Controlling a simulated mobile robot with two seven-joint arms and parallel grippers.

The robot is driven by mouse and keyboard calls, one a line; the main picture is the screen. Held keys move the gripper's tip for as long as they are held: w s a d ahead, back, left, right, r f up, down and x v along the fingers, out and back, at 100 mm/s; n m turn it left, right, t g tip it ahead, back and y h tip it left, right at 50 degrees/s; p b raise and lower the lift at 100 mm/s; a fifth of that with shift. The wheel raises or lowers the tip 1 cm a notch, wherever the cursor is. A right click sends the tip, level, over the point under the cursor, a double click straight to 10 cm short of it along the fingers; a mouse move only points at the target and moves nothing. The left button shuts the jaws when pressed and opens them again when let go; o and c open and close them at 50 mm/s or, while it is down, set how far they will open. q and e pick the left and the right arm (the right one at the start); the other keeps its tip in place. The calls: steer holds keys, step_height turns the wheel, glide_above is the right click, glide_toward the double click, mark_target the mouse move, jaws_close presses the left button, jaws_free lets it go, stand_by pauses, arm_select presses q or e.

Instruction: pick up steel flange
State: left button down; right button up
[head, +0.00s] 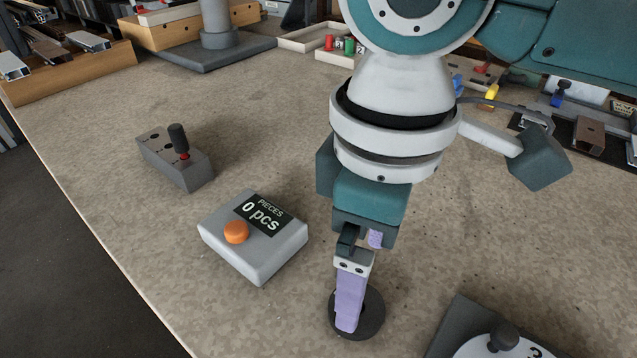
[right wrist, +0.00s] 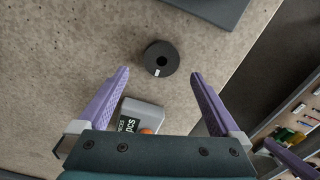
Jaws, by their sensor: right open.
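The steel flange (right wrist: 161,70) is a dark, round disc with a small central hole, lying flat on the table. In the head view the flange (head: 373,322) is partly hidden behind a purple finger of my right gripper (head: 347,316). In the right wrist view my right gripper (right wrist: 160,74) has its two purple fingers spread wide. The flange shows just beyond the fingertips, roughly centred between them, with nothing held. Whether a fingertip touches the flange or the table cannot be told.
A grey counter box (head: 262,255) reading "0 pcs" with an orange button stands left of the flange. A joystick box (head: 177,160) is farther back. A dark-based dial unit (head: 460,318) is at the lower right. Trays and parts line the back. Bare table surrounds the flange.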

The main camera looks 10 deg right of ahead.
mark_target(371, 320)
steer(key=f, duration=0.6)
steer(key=shift+s+d+b, duration=0.1)
steer(key=shift+s+b, duration=0.2)
steer(key=shift+b, duration=0.1)
steer(key=shift+c, duration=0.2)
jaws_close()
steer(key=shift+r, duration=0.1)
